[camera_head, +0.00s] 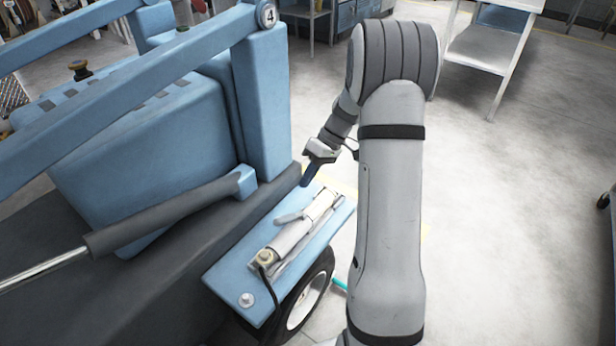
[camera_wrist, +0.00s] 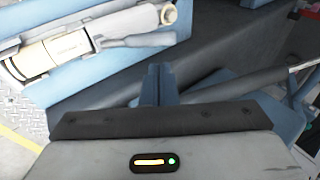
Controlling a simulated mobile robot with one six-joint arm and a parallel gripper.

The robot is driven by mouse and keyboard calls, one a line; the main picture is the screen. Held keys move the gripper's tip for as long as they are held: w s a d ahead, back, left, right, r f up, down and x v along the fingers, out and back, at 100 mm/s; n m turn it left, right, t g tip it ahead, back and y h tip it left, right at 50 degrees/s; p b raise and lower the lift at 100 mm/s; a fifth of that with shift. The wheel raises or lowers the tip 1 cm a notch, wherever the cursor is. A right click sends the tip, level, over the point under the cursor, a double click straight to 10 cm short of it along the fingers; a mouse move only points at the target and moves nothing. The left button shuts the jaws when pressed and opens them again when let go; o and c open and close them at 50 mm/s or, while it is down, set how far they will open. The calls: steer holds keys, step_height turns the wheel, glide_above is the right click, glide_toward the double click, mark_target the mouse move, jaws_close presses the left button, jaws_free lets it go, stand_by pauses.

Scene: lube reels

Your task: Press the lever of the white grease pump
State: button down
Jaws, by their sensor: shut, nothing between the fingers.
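The white grease pump (camera_head: 292,240) lies on a light blue plate (camera_head: 228,270) above a wheel. Its pale grey lever (camera_head: 289,217) runs along the side of the pump facing the machine. In the wrist view the pump (camera_wrist: 55,52) is at the upper left, and its lever (camera_wrist: 145,41) extends right from it with a wide flat end. My gripper (camera_head: 308,180) is shut and empty, just beyond the far end of the plate. In the wrist view its blue fingertips (camera_wrist: 158,76) are together, below the lever's wide end in the picture and apparently apart from it.
The blue machine body (camera_head: 150,150) and a thick blue post (camera_head: 262,95) stand left of my gripper. A wheel (camera_head: 308,305) is under the plate. Open floor (camera_head: 500,200) lies to the right.

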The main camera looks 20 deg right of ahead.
mark_target(285, 218)
steer(key=b+x, duration=0.1)
steer(key=x, duration=0.9)
steer(key=shift+f, duration=0.15)
steer(key=shift+f, duration=0.1)
